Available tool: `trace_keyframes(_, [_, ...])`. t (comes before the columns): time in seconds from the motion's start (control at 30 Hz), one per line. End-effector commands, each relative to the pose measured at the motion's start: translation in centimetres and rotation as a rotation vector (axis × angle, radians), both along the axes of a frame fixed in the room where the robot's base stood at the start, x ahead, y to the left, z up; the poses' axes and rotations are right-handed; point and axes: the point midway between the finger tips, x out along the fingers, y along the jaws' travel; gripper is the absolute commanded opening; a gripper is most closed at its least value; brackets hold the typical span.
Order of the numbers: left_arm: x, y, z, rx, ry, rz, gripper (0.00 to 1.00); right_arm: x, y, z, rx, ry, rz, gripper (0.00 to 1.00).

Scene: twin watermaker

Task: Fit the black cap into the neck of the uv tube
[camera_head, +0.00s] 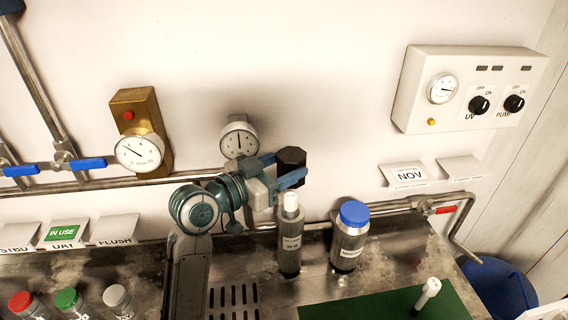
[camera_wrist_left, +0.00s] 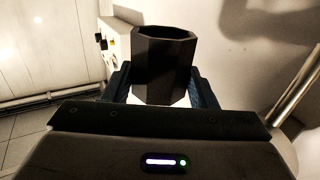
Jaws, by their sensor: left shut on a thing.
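My left gripper (camera_head: 288,176) is shut on the black cap (camera_head: 291,158), a hexagonal piece held between blue fingers. The cap also shows in the left wrist view (camera_wrist_left: 164,62), with its dark open hollow facing up and fingers on both sides. Below the gripper stands an upright metal cylinder (camera_head: 290,250) with a white top piece (camera_head: 290,203); it looks like the uv tube, but its label is too small to read. In the head view the cap appears above this white top. Whether any gap lies between them is hard to tell. My right gripper is not in view.
A metal canister with a blue lid (camera_head: 354,213) stands just right of the cylinder. A white piece (camera_head: 428,290) stands on the green mat (camera_head: 380,305). Pipes and a gauge (camera_head: 238,140) line the wall behind. Several capped bottles (camera_head: 70,300) stand at the front left.

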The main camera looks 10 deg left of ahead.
Motion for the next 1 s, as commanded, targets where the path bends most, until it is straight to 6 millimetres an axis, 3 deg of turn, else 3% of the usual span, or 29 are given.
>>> trace_keyframes(0.1, [0.0,0.0,-1.7,-0.001,0.001,0.000,0.36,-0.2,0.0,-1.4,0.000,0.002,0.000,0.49])
trace_keyframes(0.3, [0.0,0.0,-3.0,0.000,0.000,0.000,0.36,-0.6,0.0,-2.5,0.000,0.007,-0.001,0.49])
trace_keyframes(1.0, [0.0,0.0,-3.1,0.001,-0.001,0.000,0.36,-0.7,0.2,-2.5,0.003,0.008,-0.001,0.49])
